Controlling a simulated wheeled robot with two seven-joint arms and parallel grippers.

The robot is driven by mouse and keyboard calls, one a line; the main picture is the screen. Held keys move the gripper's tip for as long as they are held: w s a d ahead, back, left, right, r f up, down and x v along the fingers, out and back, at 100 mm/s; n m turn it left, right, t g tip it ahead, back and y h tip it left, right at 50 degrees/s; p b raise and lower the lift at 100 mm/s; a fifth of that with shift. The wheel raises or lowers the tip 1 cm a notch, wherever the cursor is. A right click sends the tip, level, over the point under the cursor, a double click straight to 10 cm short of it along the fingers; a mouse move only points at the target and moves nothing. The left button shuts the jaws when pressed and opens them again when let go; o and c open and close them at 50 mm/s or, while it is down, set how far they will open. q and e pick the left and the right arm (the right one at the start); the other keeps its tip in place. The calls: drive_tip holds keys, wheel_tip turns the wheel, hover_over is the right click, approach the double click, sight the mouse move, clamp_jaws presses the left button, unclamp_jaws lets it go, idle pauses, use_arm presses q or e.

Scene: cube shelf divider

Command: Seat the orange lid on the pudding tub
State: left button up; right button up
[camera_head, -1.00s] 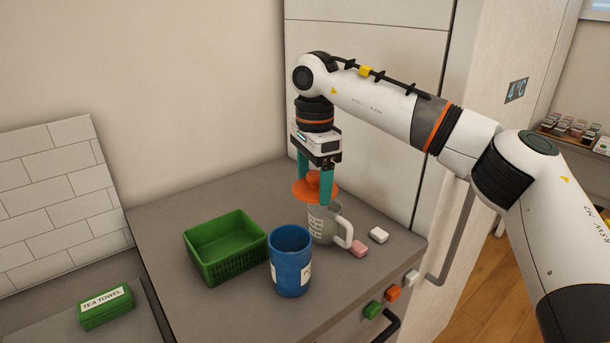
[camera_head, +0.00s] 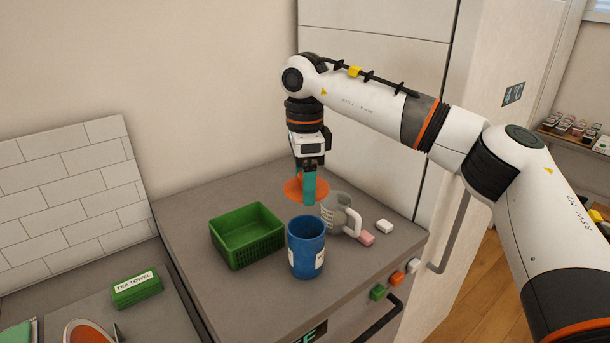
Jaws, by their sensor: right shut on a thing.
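The orange lid (camera_head: 292,191) is a flat disc held level in my right gripper (camera_head: 308,195). The teal fingers are shut on it and hide its middle. It shows just behind and left of the grey mug; its height above the counter is hard to tell. The blue tub (camera_head: 306,248) stands upright and open-topped in front of the mug, with a white label partly turned away on its right side. It looks like the pudding tub, though the label is not readable. The lid is apart from the tub, behind it. My left gripper is out of view.
A green basket (camera_head: 246,235) stands left of the tub. The grey mug (camera_head: 338,214) is close behind the tub, its handle to the right.

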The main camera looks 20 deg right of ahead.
drive_tip(key=shift+f, duration=0.6)
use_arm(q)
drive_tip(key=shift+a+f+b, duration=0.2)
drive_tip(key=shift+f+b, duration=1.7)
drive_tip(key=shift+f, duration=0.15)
use_arm(e)
wheel_tip(320, 180, down, 6)
drive_tip(key=shift+w, duration=0.1)
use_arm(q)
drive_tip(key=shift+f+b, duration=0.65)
use_arm(e)
drive_tip(key=shift+f, duration=1.15)
drive_tip(key=o, duration=0.8)
drive_tip(key=shift+o, duration=0.2)
drive_tip(key=o, duration=0.4)
drive_tip(key=shift+c, duration=0.2)
